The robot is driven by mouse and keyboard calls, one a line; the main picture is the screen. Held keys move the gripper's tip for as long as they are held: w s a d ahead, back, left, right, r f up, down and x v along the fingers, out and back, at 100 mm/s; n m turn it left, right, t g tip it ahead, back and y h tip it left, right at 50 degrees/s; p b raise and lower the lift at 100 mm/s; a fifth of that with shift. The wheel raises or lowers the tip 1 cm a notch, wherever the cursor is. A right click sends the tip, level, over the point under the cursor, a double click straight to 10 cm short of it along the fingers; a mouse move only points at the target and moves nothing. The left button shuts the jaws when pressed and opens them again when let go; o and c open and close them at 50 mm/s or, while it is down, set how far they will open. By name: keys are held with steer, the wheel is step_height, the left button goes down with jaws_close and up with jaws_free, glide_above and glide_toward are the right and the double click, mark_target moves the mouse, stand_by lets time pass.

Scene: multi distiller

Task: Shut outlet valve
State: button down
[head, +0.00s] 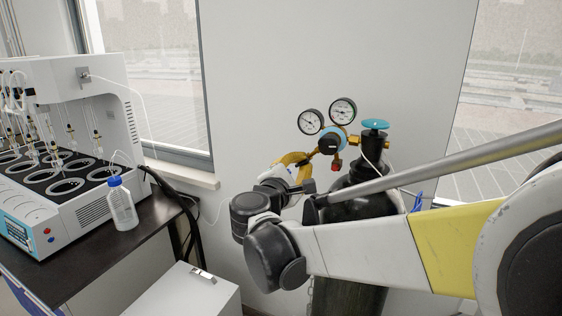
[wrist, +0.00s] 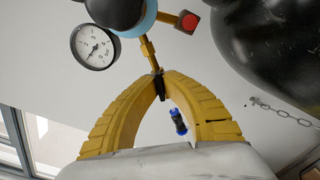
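The outlet valve is on a thin brass stem (wrist: 148,50) that comes off the regulator, with a small black handle (wrist: 159,87) at its end. My gripper (wrist: 159,76) has its two yellow fingers closed together at the tips, with the black handle pinched between them. In the head view my gripper (head: 307,160) is just left of and below the regulator (head: 331,140); the valve handle is hidden there by the fingers. A blue and black fitting (wrist: 178,122) shows in the gap between the fingers.
Two gauges (head: 311,122) sit on the regulator, with a red-ended part (head: 337,167) below. A black gas cylinder (head: 365,178) with a blue handwheel (head: 375,125) stands right. A distiller (head: 75,150) and bottle (head: 121,204) are on the left bench. A white box (head: 188,292) stands below.

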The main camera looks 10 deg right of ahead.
steer(key=m+p, duration=0.1)
steer(key=m, duration=0.3)
steer(key=m+p, duration=0.1)
steer(key=m, duration=0.7)
steer(key=shift+f+m+p, duration=0.1)
steer(key=shift+m+p, duration=0.2)
steer(key=shift+s+m, duration=0.1)
steer(key=shift+m, duration=1.4)
steer(key=shift+f, duration=0.1)
